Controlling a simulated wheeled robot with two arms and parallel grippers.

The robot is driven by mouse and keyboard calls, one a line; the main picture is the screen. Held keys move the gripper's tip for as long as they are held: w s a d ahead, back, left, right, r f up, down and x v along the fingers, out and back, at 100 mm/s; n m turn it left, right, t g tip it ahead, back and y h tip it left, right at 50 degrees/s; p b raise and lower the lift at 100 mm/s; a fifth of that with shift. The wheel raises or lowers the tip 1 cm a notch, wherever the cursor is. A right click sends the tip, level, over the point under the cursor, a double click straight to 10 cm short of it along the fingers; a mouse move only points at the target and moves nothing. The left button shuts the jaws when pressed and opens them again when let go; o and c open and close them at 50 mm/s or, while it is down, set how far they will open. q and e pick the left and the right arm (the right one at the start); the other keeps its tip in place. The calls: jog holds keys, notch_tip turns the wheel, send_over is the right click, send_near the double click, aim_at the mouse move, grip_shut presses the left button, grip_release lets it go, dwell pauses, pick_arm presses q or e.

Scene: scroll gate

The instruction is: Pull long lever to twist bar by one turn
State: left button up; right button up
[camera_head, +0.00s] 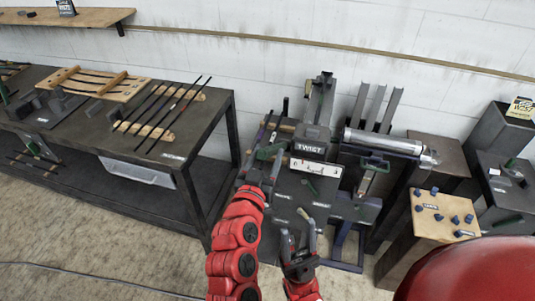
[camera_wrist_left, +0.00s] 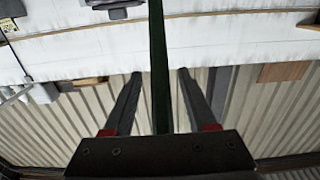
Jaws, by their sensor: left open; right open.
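The twisting machine (camera_head: 310,190) is dark metal with a TWIST label and a white dial plate (camera_head: 315,167). A long dark green lever (camera_wrist_left: 158,45) runs upright between the two fingers of my left gripper (camera_wrist_left: 160,74) in the left wrist view. The fingers stand apart, with a visible gap on each side. In the head view my left gripper (camera_head: 268,148) is at the machine's left side, where green shows; its fingers are hard to make out. My right gripper (camera_head: 298,236) is open and empty, low in front of the machine. I cannot clearly pick out the bar.
A dark workbench (camera_head: 215,125) at left holds several thin rods and wooden racks. A shiny metal cylinder (camera_head: 384,142) lies right of the machine. A wooden-topped stand (camera_head: 440,212) with several blue pieces is further right. Floor at lower left is clear except for a cable.

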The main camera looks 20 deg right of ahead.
pick_arm(q)
jog(key=shift+w+d, duration=0.1)
jog(key=shift+w, duration=0.05)
grip_shut()
dwell(1.4)
